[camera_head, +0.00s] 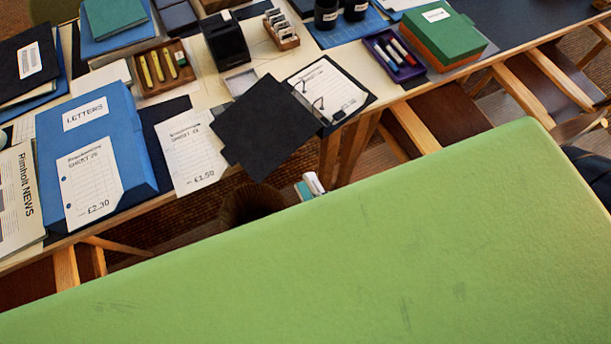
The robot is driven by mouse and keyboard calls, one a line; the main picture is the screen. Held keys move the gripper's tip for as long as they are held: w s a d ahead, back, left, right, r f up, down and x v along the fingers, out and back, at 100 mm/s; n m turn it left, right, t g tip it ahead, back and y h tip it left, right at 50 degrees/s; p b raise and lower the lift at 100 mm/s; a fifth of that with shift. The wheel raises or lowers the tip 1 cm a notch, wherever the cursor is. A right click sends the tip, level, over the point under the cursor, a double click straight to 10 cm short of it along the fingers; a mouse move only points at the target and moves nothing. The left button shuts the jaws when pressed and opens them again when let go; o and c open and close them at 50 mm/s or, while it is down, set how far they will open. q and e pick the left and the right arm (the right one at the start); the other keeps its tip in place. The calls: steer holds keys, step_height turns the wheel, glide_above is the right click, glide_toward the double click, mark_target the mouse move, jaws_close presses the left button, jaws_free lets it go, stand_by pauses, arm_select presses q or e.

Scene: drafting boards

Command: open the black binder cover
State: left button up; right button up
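The black binder stands open at the table's front edge. Its black cover (265,125) is turned out to the left, with its lower corner past the table edge. A white printed page (328,88) and metal rings show on the inside right half. I see no gripper touching the cover. I cannot make out my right gripper's fingers clearly. My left gripper is not in view. A small white and teal thing (312,184) shows below the binder, partly hidden by the green surface, and I cannot tell what it is.
A large green surface (400,240) fills the foreground. On the table, a price sheet (190,150) lies left of the cover, beside a blue letters box (95,140). A black holder (226,42) stands behind. A purple pen tray (394,55) and green box (440,35) stand right.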

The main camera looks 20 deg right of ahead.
steer(key=shift+s+d, duration=0.1)
steer(key=shift+s, duration=1.15)
steer(key=shift+p, duration=0.3)
